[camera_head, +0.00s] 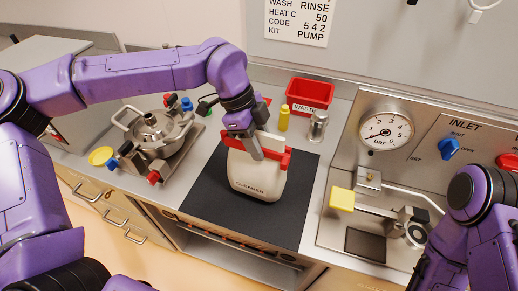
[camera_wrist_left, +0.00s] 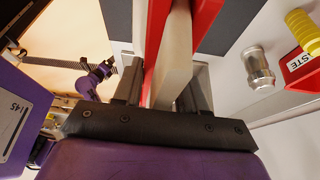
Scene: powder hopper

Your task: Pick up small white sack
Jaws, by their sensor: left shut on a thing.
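The small white sack (camera_head: 257,178), marked CLEANER, is upright over the black mat (camera_head: 205,185) in the head view. A red clip bar (camera_head: 283,158) runs across its top. My left gripper (camera_head: 258,148) comes down from above and is shut on the sack's top edge. In the left wrist view, the sack's pale top strip (camera_wrist_left: 174,55) runs between the jaws (camera_wrist_left: 160,92), with the red bar (camera_wrist_left: 203,18) along it. I cannot tell whether the sack's base touches the mat. My right arm shows at the right, but its gripper is not visible.
A metal pot-like vessel (camera_head: 155,128) with coloured knobs stands left of the mat. A red WASTE bin (camera_head: 311,93), a yellow bottle (camera_head: 284,118) and a metal shaker (camera_head: 318,126) stand behind. A pressure gauge (camera_head: 386,131) and yellow-handled lever (camera_head: 342,198) are at the right.

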